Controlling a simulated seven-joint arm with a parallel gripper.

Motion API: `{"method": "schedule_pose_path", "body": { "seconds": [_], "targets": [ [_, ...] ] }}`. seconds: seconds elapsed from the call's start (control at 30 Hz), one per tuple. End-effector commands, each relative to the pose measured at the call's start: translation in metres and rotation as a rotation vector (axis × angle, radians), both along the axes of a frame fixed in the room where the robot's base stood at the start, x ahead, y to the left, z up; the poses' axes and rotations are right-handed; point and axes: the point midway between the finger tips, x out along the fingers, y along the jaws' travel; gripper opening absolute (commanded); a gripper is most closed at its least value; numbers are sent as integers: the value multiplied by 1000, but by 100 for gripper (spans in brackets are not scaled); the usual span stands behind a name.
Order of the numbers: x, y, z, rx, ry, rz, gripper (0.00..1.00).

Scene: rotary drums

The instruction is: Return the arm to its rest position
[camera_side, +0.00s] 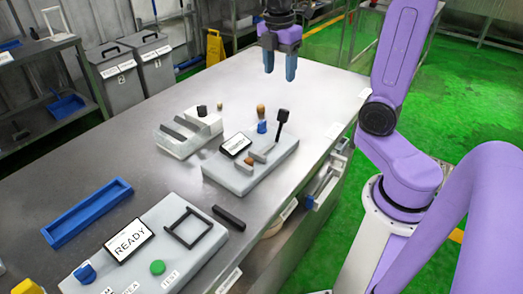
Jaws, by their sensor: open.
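My gripper (280,66) hangs at the top centre above the far part of the steel table (335,88). Its two blue fingers point down and stand apart, with nothing between them. My purple arm stands at the right of the table. The gripper is clear of the objects below and in front of it.
A grey block (245,168) carries a small sign, a black lever and a blue-and-tan knob. Left of it is a stepped white fixture (185,138). Nearer are a blue tray (88,212), a black bar (229,217) and a panel (190,262) with a READY display. The far right tabletop is clear.

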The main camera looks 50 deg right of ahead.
Motion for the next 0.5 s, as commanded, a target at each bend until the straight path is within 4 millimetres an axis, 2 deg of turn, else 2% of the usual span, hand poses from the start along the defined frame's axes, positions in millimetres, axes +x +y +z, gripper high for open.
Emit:
{"method": "schedule_pose_path", "body": {
  "seconds": [0.03,0.2,0.5],
  "targets": [
    [-6,13,-4,6,-6,-6,60],
    [-30,51,-17,31,-25,-66,60],
    [-89,101,-41,76,-38,-176,60]
  ]
}}
